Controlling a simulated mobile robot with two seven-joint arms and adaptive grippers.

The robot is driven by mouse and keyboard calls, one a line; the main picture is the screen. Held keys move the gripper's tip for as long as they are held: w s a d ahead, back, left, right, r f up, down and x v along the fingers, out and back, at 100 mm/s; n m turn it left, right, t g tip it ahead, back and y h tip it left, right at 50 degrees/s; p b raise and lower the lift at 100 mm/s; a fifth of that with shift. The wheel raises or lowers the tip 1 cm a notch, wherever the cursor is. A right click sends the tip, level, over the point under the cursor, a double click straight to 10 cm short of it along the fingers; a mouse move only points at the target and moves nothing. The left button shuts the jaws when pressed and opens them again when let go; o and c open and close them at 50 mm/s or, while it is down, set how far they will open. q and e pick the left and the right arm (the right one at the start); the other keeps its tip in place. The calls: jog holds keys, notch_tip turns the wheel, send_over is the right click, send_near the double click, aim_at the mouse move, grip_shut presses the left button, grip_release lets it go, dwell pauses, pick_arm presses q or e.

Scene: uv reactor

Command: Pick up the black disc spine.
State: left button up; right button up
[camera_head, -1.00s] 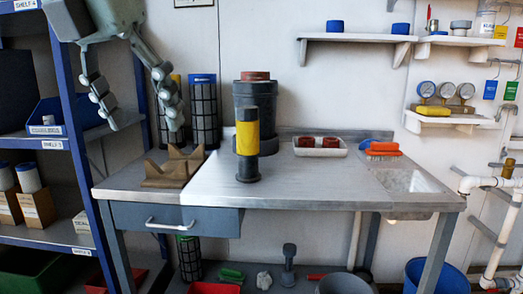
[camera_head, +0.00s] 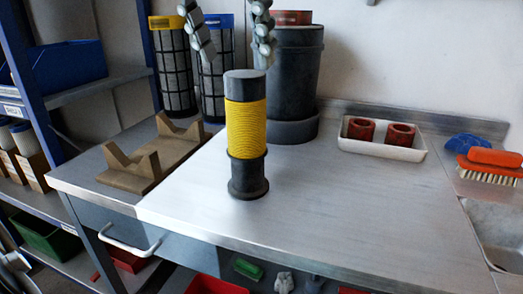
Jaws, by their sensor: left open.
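The black disc spine (camera_head: 246,135) looks to be the upright black column with a ribbed yellow middle and a round black foot. It stands on the metal bench (camera_head: 330,215). My left gripper (camera_head: 236,60) comes in at the top edge, with only its grey fingers showing. The fingers are spread apart and empty, one on each side of the column's top in the picture. They look higher than the column or behind it; I cannot tell the exact depth. My right gripper is out of view.
A large dark canister (camera_head: 294,85) stands close behind the column. Mesh cylinders (camera_head: 173,75) stand at the back left. A brown V-notched cradle (camera_head: 150,160) lies at the left. A white tray (camera_head: 382,150) and an orange brush (camera_head: 490,165) lie to the right. The front middle is clear.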

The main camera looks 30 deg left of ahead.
aim_at(242, 74)
pick_arm(q)
jog(key=x, duration=0.6)
jog(key=shift+w+f, duration=0.2)
jog(key=shift+f, duration=0.05)
jog(key=shift+w+f, duration=0.15)
jog(key=shift+f, duration=0.05)
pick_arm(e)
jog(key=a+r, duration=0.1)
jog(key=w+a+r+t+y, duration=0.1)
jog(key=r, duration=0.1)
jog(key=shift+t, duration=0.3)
pick_arm(q)
jog(key=shift+c, duration=0.5)
jog(key=shift+r, duration=0.1)
grip_shut()
